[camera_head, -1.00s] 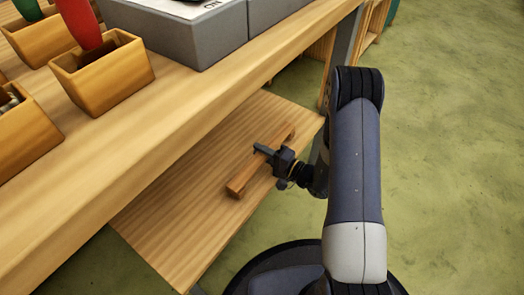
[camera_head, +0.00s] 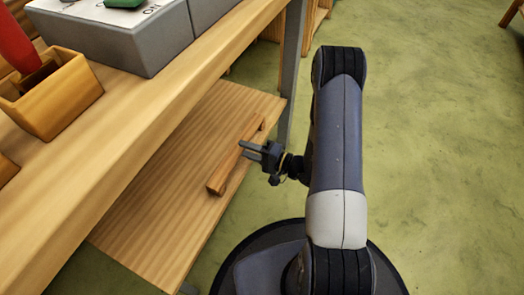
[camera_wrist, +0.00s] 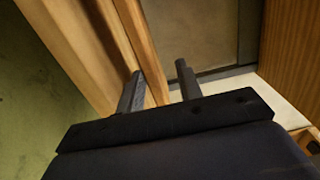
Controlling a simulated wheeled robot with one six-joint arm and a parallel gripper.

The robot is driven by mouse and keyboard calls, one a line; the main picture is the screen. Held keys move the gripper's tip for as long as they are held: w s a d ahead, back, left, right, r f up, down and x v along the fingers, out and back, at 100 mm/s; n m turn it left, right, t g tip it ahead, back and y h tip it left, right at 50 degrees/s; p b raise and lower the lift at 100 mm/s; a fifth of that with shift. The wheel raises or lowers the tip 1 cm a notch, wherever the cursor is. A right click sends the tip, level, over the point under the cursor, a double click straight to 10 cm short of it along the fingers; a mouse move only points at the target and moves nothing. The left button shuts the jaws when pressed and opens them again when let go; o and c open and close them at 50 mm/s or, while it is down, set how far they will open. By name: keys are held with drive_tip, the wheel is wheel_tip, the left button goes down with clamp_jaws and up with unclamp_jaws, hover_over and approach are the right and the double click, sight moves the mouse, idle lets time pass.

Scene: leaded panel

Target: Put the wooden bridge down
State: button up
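The wooden bridge (camera_head: 222,176) is a long brown bar with small raised blocks near its ends. It lies on the lower wooden shelf (camera_head: 160,190) under the workbench in the head view, slanting from front left to back right. My gripper (camera_head: 249,149) is at the right side of the bar's middle, its fingers pointing left toward it.
The workbench top (camera_head: 130,95) overhangs the shelf on the left. It carries a grey box (camera_head: 120,38) and a wooden holder (camera_head: 60,105) with a red-handled tool. A grey leg (camera_head: 292,70) stands behind my gripper.

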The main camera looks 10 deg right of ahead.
drive_tip(key=shift+p+v, duration=0.6)
drive_tip(key=shift+v, duration=2)
drive_tip(key=shift+r, duration=0.15)
drive_tip(key=o, duration=1.5)
drive_tip(key=shift+c, duration=0.2)
drive_tip(key=shift+d, duration=0.1)
drive_tip(key=p+v, duration=0.2)
drive_tip(key=v, duration=0.8)
drive_tip(key=shift+s+d, duration=0.2)
drive_tip(key=shift+s, duration=0.1)
drive_tip(key=shift+c, duration=0.3)
clamp_jaws()
